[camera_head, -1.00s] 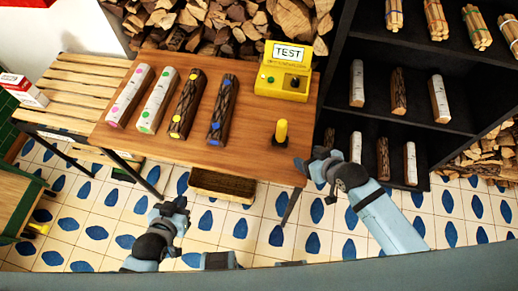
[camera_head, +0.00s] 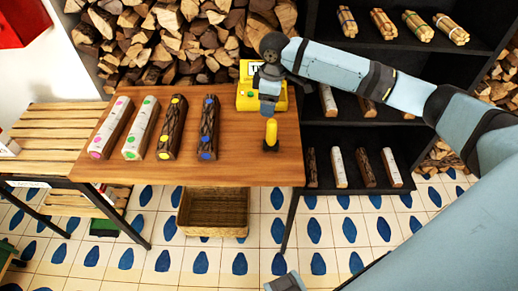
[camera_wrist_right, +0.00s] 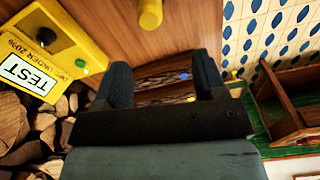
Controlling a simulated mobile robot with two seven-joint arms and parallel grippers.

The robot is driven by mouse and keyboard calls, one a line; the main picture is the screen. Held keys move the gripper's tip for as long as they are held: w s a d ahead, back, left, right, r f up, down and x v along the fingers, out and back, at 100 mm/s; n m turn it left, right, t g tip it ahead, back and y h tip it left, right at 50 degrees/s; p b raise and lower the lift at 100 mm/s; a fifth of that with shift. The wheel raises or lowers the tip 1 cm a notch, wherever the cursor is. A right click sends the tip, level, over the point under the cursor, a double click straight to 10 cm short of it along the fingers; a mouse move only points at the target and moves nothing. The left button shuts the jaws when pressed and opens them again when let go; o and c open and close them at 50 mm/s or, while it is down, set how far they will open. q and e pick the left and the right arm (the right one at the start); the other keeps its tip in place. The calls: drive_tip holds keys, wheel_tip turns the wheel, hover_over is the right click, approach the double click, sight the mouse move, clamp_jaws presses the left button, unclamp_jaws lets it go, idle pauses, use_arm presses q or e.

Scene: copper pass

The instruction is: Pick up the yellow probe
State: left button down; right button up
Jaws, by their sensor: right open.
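The yellow probe (camera_head: 271,132) stands upright on a dark base near the right front corner of the wooden table (camera_head: 235,172). The yellow tester box (camera_head: 247,98), marked TEST, is behind it, partly hidden by my right arm. My right gripper (camera_head: 269,104) is just above and behind the probe, open and empty. In the right wrist view, the open fingers (camera_wrist_right: 162,70) have nothing between them. The probe (camera_wrist_right: 150,14) shows beyond them at the top edge, apart from them.
Several logs with coloured dots (camera_head: 172,128) lie left of the tester on the table. A wicker basket (camera_head: 213,212) is below the table. A black shelf (camera_head: 365,135) with logs and stick bundles stands at the right. Stacked firewood (camera_head: 180,40) is behind.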

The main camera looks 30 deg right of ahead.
sight(272, 129)
drive_tip(key=f, duration=0.4)
drive_tip(key=d+f, duration=0.1)
drive_tip(key=f, duration=0.7)
drive_tip(key=shift+w+d+b, duration=0.1)
drive_tip(key=shift+d+b, duration=0.1)
drive_tip(key=shift+b, duration=0.2)
drive_tip(key=shift+r, duration=0.1)
drive_tip(key=c, duration=1)
